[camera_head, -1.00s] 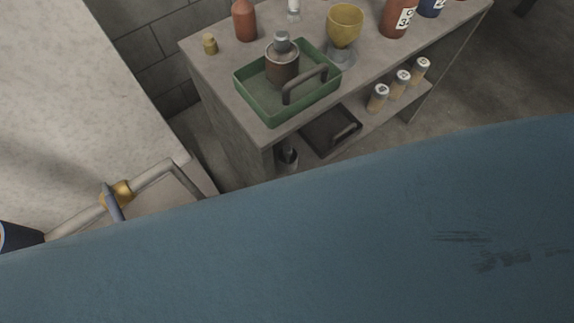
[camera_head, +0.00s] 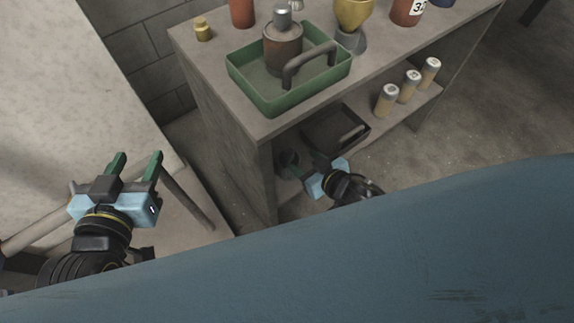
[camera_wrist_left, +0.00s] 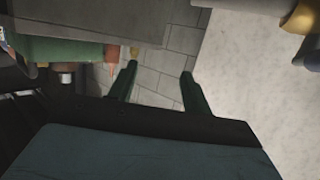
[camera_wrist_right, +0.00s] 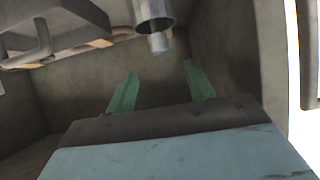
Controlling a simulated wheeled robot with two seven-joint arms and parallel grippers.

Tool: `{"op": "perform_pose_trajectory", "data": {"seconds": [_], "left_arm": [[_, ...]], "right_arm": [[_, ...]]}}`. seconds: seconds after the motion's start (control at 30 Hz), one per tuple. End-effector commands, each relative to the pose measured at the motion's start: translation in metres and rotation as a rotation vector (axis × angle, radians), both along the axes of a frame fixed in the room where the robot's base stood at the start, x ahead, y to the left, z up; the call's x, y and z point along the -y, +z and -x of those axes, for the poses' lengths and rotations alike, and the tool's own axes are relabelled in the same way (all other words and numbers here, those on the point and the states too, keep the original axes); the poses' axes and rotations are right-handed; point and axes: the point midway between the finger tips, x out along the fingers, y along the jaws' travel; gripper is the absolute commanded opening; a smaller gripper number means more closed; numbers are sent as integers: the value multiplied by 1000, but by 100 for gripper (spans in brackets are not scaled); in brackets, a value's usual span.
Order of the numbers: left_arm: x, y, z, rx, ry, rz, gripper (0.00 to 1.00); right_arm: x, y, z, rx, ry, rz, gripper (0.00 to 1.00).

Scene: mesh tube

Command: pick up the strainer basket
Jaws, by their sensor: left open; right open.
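A grey metal cylinder (camera_wrist_right: 152,12) with a narrower end hangs into the top of the right wrist view; it may be the strainer basket, but I cannot be sure. In the head view its place on the lower shelf is mostly hidden by my right gripper (camera_head: 298,170). That gripper is open at the left opening of the lower shelf. Its green fingers (camera_wrist_right: 160,68) show nothing between them, and the cylinder appears just beyond them. My left gripper (camera_head: 137,163) is open and empty, beside the pale counter at left.
A green tray (camera_head: 262,100) with a brown bottle (camera_head: 283,50) stands on the grey shelf unit's top. A dark tray (camera_head: 318,137) and several capped jars (camera_head: 388,99) sit on the lower shelf. The unit's side panel (camera_head: 225,130) stands close to my right gripper.

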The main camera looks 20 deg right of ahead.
Motion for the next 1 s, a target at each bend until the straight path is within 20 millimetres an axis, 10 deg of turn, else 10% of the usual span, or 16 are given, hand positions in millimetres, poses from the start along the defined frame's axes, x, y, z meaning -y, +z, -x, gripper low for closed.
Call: {"op": "perform_pose_trajectory", "data": {"seconds": [0.53,1.0], "left_arm": [[18,86,-5,526,-37,158,49],[19,117,7,753,-45,228,49]], "right_arm": [[-14,-24,-39,-1,0,0,53],[-20,-35,-54,1,1,0,53]]}}
